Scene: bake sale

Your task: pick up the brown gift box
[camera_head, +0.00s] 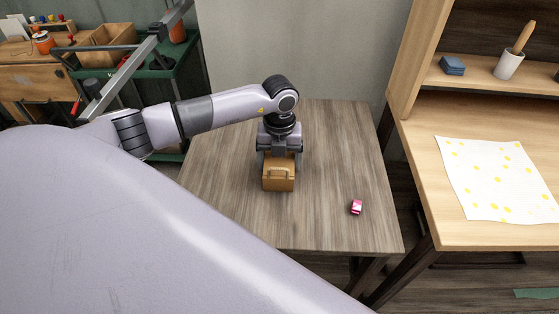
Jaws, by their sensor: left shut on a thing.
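The brown gift box (279,180) is a small tan box with a handle shape on its front. It is at the middle of the grey-brown wooden table (225,205). My left gripper (279,157) points down from above and is shut on the box. The gripper and wrist hide the box's upper back part. I cannot tell whether the box rests on the table or is slightly raised. My right gripper is not in view.
A small pink and white item (356,207) lies on the table, right of the box. A wooden desk (440,215) with a yellow-dotted sheet (495,180) stands at the right. A green cart (185,62) and workbench (35,78) stand at the back left.

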